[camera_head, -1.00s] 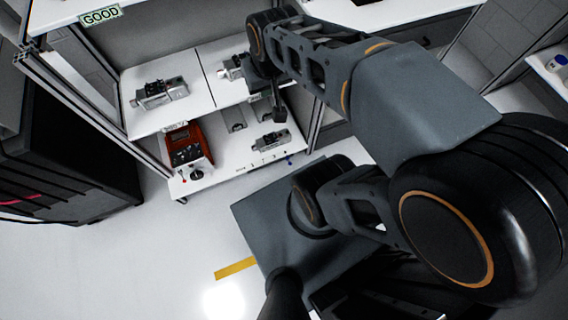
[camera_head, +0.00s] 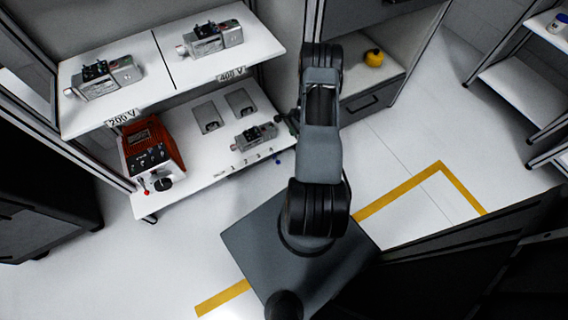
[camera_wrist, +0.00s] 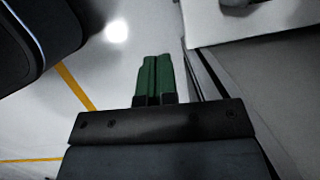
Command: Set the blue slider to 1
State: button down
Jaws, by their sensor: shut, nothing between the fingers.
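The blue slider (camera_head: 278,160) is a small blue knob at the front edge of the lower white shelf, near the right end of the printed numbers 1 to 4, closest to the 4. It does not show clearly in the wrist view. My gripper (camera_head: 292,122) is at the right end of that shelf, above and a little right of the slider, and partly hidden by my arm. In the wrist view my green fingers (camera_wrist: 152,78) are shut together with nothing between them, pointing over floor beside a white surface.
A grey servo device (camera_head: 256,136) lies on the lower shelf (camera_head: 215,150) behind the numbers. A red instrument box (camera_head: 150,150) stands at its left. Two more devices sit on the upper shelf (camera_head: 165,75), marked 200 V and 400 V. Floor is clear in front.

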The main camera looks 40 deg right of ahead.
aim_at(277, 160)
jog(key=a+f+b, duration=0.2)
jog(key=a+f, duration=0.1)
jog(key=f, duration=0.5)
jog(key=a+f+m+b, duration=0.1)
jog(key=a+f+b, duration=0.1)
jog(key=f, duration=0.7)
jog(key=shift+s+a+f+m+b, duration=0.15)
jog(key=shift+a+m+b, duration=0.2)
jog(key=shift+b, duration=0.45)
jog(key=shift+a, duration=0.15)
